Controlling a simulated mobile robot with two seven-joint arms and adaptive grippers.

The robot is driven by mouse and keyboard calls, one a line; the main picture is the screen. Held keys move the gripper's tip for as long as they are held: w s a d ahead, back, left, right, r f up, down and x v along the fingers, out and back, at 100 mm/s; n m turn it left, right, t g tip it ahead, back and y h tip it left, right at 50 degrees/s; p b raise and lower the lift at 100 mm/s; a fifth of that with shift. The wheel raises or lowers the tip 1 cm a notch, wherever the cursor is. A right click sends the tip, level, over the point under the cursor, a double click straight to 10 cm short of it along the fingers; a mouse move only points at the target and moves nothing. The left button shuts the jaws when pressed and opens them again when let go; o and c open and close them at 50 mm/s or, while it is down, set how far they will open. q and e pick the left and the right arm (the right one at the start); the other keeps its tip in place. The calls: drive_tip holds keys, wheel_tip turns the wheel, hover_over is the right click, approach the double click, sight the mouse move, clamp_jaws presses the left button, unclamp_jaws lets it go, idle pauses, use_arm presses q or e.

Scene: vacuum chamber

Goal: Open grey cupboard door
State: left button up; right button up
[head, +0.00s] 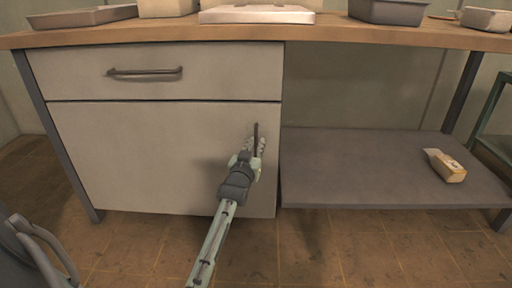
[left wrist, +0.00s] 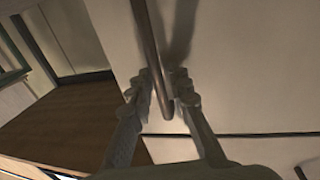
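The grey cupboard door (head: 150,155) is the large pale panel below a drawer, and it sits flush with the cupboard front. Its upright dark handle (head: 256,138) is near the door's right edge. The handle also shows as a long dark bar in the left wrist view (left wrist: 147,40). My left gripper (head: 256,147) is at the handle, with its fingers (left wrist: 167,92) close on both sides of the bar near its end. The fingers look closed on it and partly hide it in the head view.
A drawer (head: 165,85) with a horizontal handle (head: 145,72) is above the door. Trays and boxes stand on the wooden worktop (head: 330,32). An open grey shelf (head: 375,170) at the right holds a small block-like object (head: 447,167). The tiled floor in front looks clear.

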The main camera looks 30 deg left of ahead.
use_arm(q)
clamp_jaws()
drive_tip(key=shift+d, duration=0.1)
idle(0.3)
